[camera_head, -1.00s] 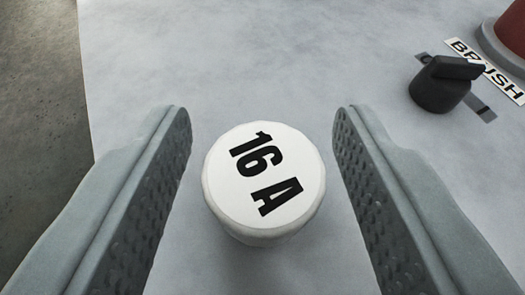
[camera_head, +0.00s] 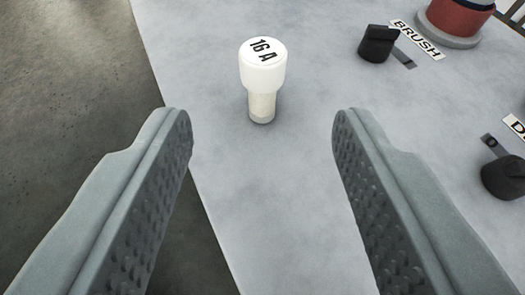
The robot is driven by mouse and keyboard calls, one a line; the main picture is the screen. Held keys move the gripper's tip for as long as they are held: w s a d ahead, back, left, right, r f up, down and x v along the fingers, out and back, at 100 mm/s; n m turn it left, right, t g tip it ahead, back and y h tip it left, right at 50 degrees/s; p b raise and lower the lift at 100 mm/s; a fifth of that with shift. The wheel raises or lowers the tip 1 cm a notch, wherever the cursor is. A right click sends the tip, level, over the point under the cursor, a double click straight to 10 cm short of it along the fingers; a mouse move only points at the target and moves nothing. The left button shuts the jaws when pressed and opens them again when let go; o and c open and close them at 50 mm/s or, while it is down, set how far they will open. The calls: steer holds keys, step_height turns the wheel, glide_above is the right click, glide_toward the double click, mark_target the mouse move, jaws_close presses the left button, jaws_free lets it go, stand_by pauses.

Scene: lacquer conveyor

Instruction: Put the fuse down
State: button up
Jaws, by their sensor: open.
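The fuse (camera_head: 264,78) is a white bottle-shaped piece with a wide cap marked "16 A" and a narrower lower end with a grey tip. It stands upright on the light grey panel (camera_head: 240,180), near the panel's left edge. My gripper (camera_head: 262,125) is open and empty. Its two textured fingers are wide apart at left and right in the picture, and the fuse stands beyond the fingertips, apart from both.
A black knob (camera_head: 377,44) sits beside a "BRUSH" label (camera_head: 417,40) and a red part on a grey base (camera_head: 454,22). Another black knob (camera_head: 503,176) is at the right edge. Dark floor (camera_head: 70,90) lies left of the panel.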

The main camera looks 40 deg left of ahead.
steer(key=shift+v, duration=0.8)
steer(key=shift+s, duration=0.1)
steer(key=s+a+r+m+t+h, duration=0.2)
steer(key=s+r, duration=0.4)
steer(key=s, duration=0.4)
steer(key=s+a+r+m+t+h, duration=0.3)
steer(key=s+r, duration=0.3)
steer(key=s, duration=0.3)
steer(key=s+a+r+m+t+h, duration=0.2)
steer(key=s+r, duration=0.4)
steer(key=s, duration=0.4)
steer(key=a+m+h, duration=0.1)
steer(key=m+h, duration=0.1)
steer(key=shift+s+t+h, duration=0.3)
steer(key=shift+t, duration=0.1)
